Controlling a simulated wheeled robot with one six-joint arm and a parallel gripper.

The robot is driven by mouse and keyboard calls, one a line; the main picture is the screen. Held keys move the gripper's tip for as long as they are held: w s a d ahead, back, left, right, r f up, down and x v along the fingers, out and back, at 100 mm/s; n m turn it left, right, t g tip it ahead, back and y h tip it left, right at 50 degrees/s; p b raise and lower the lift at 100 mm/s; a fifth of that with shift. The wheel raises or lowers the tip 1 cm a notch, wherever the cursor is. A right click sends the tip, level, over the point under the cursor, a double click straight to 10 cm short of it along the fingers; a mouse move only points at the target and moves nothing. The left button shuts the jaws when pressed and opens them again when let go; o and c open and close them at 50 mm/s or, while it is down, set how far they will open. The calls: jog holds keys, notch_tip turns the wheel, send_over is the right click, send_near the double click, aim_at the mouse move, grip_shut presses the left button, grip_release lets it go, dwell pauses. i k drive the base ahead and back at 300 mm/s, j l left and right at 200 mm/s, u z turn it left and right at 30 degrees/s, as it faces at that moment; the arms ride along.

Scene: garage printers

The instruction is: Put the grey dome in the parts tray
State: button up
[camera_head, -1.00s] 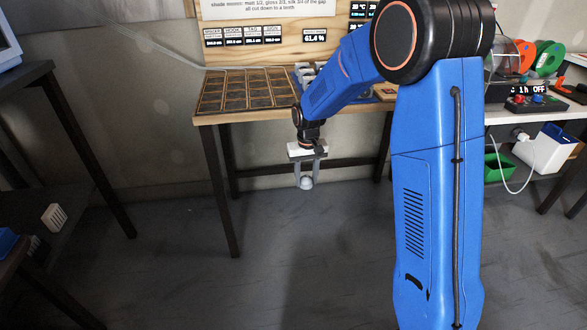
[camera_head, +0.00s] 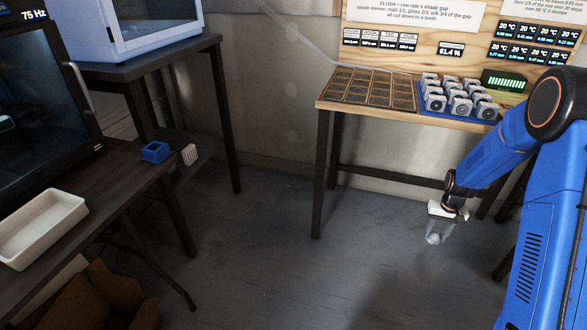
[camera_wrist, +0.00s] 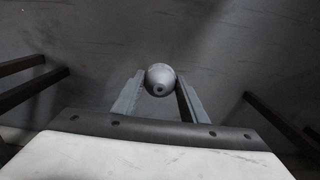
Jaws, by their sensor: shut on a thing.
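The grey dome (camera_wrist: 160,79) is held between the two fingertips of my gripper (camera_wrist: 158,90) in the wrist view, with a small dark hole facing the camera. In the head view my gripper (camera_head: 434,237) hangs low at the right, shut on the dome (camera_head: 433,239), over bare floor. A white open tray (camera_head: 41,228) sits on the dark table at the far left, well away from my gripper. It looks empty; I cannot tell for sure that it is the parts tray.
A wooden bench (camera_head: 408,116) at the back carries a compartmented dark tray (camera_head: 370,88) and several grey-white units on a blue mat. A cardboard box (camera_head: 115,290) is low left. The middle floor is clear.

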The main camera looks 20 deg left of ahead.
aim_at(40, 230)
jog(key=k+l+u, duration=0.1)
jog(key=u, duration=0.35)
jog(key=k+u, duration=0.15)
jog(key=u, duration=0.3)
